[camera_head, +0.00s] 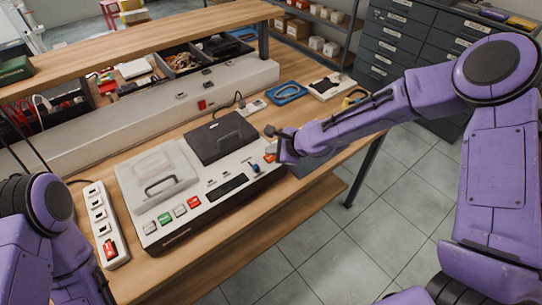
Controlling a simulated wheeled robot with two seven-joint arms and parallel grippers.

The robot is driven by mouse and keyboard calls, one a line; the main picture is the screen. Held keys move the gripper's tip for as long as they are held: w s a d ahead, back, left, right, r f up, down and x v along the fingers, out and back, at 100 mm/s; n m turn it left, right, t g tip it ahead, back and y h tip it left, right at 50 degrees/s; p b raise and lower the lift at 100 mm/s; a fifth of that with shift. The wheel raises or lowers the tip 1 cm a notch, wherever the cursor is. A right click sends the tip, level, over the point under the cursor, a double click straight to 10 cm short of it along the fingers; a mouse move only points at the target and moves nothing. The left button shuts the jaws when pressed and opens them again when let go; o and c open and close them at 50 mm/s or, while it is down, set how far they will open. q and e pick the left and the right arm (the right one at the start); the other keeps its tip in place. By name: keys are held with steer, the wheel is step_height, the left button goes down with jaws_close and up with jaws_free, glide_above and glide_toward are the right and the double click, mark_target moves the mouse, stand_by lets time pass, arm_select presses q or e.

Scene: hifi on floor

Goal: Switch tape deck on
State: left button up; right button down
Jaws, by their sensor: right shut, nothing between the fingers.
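The tape deck (215,190) is a pale, wide unit with dark sides lying on the wooden bench. A clear lid with a dark handle covers its left part, and a dark panel is raised at its back. My right gripper (275,142) is shut and empty at the deck's right end, close beside the orange-red switch; contact cannot be told. My left arm shows at the left, its gripper out of view.
A white power strip (107,225) with a red switch lies left of the deck. A long shelf with bins is behind. Grey floor is clear in front.

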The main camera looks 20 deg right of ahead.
mark_target(273, 158)
steer(key=shift+f, duration=0.4)
stand_by(0.5)
steer(key=shift+r, duration=0.15)
steer(key=shift+r+p, duration=0.75)
step_height(273, 158, up, 6)
steer(key=p, duration=0.6)
